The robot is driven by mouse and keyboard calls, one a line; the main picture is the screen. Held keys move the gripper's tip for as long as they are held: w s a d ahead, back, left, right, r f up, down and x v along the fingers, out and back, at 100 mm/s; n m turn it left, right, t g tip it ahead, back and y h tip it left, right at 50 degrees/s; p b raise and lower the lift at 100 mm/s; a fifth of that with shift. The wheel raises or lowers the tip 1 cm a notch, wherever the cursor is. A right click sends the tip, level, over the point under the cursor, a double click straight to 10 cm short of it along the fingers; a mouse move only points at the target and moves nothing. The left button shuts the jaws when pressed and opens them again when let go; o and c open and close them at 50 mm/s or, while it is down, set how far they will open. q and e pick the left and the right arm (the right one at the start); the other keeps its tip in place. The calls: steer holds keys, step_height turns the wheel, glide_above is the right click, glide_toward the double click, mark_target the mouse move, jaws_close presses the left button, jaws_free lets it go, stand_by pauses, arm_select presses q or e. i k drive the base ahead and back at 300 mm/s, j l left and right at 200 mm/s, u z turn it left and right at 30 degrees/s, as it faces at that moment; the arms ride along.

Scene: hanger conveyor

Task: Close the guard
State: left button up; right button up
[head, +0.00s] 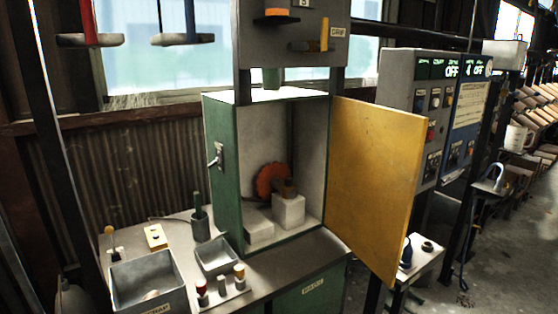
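The guard is a yellow door panel (375,180) hinged on the right side of a green cabinet (226,165). It stands swung wide open toward the right front. The cabinet's inside shows an orange-red toothed disc (271,180) and white blocks (288,210). A small latch or handle (217,156) sits on the cabinet's left outer wall. Neither of my grippers shows in the head view.
Grey bins (146,271), a small control strip with coloured knobs (223,287) and a dark cup (201,225) stand on the bench to the left. A control panel (418,110) stands behind the door. A small side table (428,262) stands right of it. Open floor lies at the far right.

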mark_target(375, 152)
steer(key=i+l+u, duration=0.35)
steer(key=l, duration=0.75)
steer(key=i+l+u, duration=0.15)
steer(key=l+u, duration=0.2)
steer(key=l, duration=0.8)
steer(key=l+u, duration=0.35)
steer(key=l, duration=0.8)
